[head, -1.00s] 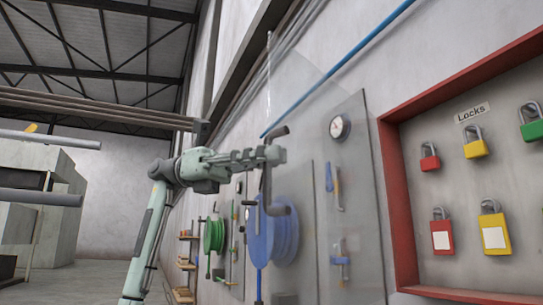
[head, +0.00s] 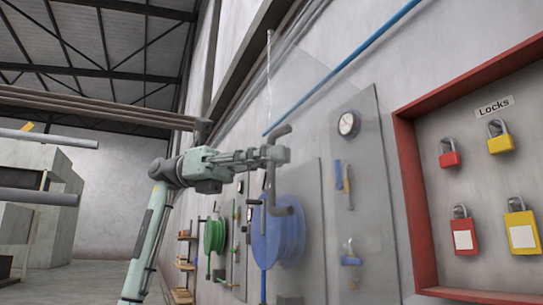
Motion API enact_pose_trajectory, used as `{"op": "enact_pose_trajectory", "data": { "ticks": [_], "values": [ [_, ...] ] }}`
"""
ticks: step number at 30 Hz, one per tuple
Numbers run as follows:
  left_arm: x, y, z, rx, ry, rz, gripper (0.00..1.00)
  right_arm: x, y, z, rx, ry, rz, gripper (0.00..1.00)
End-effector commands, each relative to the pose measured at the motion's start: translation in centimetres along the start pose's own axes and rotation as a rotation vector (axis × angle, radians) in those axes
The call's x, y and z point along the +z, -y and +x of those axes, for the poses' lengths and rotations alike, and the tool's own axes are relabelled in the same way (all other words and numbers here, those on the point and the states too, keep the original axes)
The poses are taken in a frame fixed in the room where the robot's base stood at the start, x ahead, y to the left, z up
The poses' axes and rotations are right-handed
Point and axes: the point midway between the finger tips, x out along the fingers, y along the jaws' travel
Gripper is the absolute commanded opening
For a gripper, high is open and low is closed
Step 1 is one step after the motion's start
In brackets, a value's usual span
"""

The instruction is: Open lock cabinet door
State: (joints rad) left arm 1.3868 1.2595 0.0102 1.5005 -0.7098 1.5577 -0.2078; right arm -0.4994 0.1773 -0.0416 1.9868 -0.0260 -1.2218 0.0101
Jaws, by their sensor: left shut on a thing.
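The lock cabinet (head: 408,190) is a red-framed recess on the right wall, with red and yellow padlocks (head: 522,232) under a "Locks" label. Its clear door (head: 310,85) stands swung out to the left of the frame, and the wall shows through it. My left gripper (head: 276,155) is shut on the dark grey door handle (head: 271,185) at the door's far left edge. The fingers hide part of the handle. My right gripper is not in view.
Behind the clear door are a blue hose reel (head: 279,238), a gauge (head: 348,124) and tools on grey panels. A green reel (head: 214,236) and shelves are farther along the wall. Pale machinery (head: 30,200) stands at left; floor between is clear.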

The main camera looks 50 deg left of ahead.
Motion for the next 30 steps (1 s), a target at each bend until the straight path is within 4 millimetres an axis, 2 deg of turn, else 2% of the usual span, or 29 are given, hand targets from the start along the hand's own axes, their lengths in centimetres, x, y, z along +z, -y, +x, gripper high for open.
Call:
{"op": "enact_pose_trajectory", "data": {
  "ticks": [3,4,9,20,23,30],
  "values": [
    [-0.1,0.0,0.0,-0.001,-0.003,0.000,0.00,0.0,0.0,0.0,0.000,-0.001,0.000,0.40],
    [-0.1,0.0,0.0,-0.001,-0.003,0.000,0.12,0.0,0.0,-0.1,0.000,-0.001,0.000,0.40],
    [-0.1,0.0,0.0,0.000,-0.002,0.000,0.33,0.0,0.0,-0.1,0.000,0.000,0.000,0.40],
    [0.0,0.0,-0.4,0.001,0.000,-0.001,0.33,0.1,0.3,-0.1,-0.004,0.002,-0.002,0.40],
    [0.1,0.0,-1.6,0.002,0.001,-0.001,0.33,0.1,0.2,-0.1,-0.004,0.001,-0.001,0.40],
    [0.1,0.1,-6.8,0.001,0.004,0.002,0.33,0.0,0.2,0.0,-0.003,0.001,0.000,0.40]
  ]
}}
